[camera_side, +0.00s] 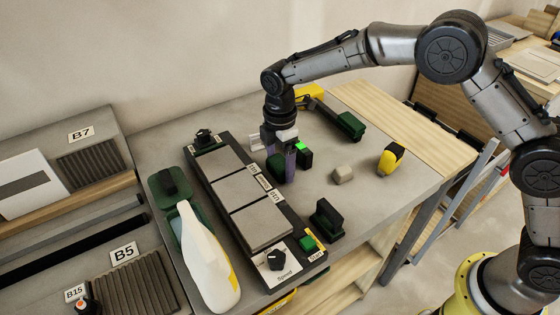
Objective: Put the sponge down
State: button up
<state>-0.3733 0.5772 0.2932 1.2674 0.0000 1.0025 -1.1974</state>
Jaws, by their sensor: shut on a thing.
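My gripper (282,162) points down just right of the middle of the row of grey tiles, with its fingers shut. A dark green block (277,168), which I take to be the sponge, is between the fingers and partly hidden by them. I cannot tell whether its underside touches the table. The grey tiles (255,224) lie in a dark frame (219,205) that runs from the back to a panel with a black knob (276,260) at the front.
A black block with a bright green top (304,154) is close beside my gripper. A white bottle (208,258) lies left of the frame. Grey table (380,205) is bare at the right.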

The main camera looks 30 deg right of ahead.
aim_at(280, 162)
jog(key=o, duration=1.1)
notch_tip(280, 162, up, 12)
jog(key=s+d+r+m+t, duration=0.2)
jog(key=s+d+r+m, duration=0.3)
jog(key=s+d+r, duration=0.25)
jog(key=s+d+r+m+t, duration=0.1)
jog(key=s+d+m, duration=0.3)
jog(key=s, duration=0.4)
jog(key=s+d+r+m+t, duration=0.1)
jog(key=s+d+r+m, duration=0.1)
jog(key=s+d+m, duration=0.4)
jog(key=shift+s+d+f+m+t, duration=0.25)
jog(key=shift+s+f+m, duration=0.45)
jog(key=shift+s, duration=1.05)
jog(key=shift+s+d+f+m+t, duration=0.3)
jog(key=shift+s+f, duration=0.75)
jog(key=shift+s, duration=0.75)
jog(key=shift+s+d+f+m+t, duration=0.25)
jog(key=shift+s+f+m, duration=0.45)
jog(key=shift+s, duration=1.05)
